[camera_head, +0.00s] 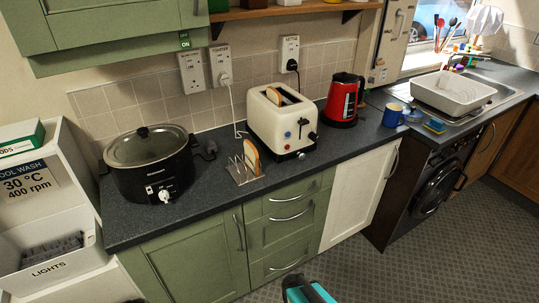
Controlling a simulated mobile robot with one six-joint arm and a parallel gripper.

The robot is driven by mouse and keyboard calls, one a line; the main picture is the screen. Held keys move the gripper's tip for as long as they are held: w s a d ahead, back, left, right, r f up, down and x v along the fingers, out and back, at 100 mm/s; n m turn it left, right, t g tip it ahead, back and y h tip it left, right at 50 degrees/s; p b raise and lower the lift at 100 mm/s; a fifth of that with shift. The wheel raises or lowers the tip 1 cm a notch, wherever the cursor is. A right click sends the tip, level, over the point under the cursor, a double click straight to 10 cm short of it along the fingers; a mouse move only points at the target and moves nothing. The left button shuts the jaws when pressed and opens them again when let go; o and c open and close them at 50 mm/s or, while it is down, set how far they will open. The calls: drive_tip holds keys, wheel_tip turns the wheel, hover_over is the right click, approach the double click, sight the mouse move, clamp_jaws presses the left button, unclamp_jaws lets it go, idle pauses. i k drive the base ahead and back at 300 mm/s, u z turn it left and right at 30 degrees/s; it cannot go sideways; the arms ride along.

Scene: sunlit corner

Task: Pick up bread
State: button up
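One slice of bread (251,157) stands upright in a wire toast rack (241,172) on the dark worktop, in front of the toaster. A second slice of bread (273,96) sticks up out of the slot of the cream toaster (267,125). A teal and black part of my arm or gripper (306,291) shows at the bottom edge, low in front of the cupboards and well apart from both slices. No fingertips can be made out, so its opening cannot be told.
A black slow cooker (150,163) stands left of the rack. The worktop (325,155) in front of the kettle is clear. Green wall cupboards (110,35) hang above.

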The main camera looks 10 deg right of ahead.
sight(250, 150)
drive_tip(key=z, duration=0.3)
drive_tip(key=k, duration=1.25)
drive_tip(key=u, duration=4.55)
drive_tip(key=i, duration=0.1)
drive_tip(key=z, duration=3.05)
drive_tip(key=i, duration=0.5)
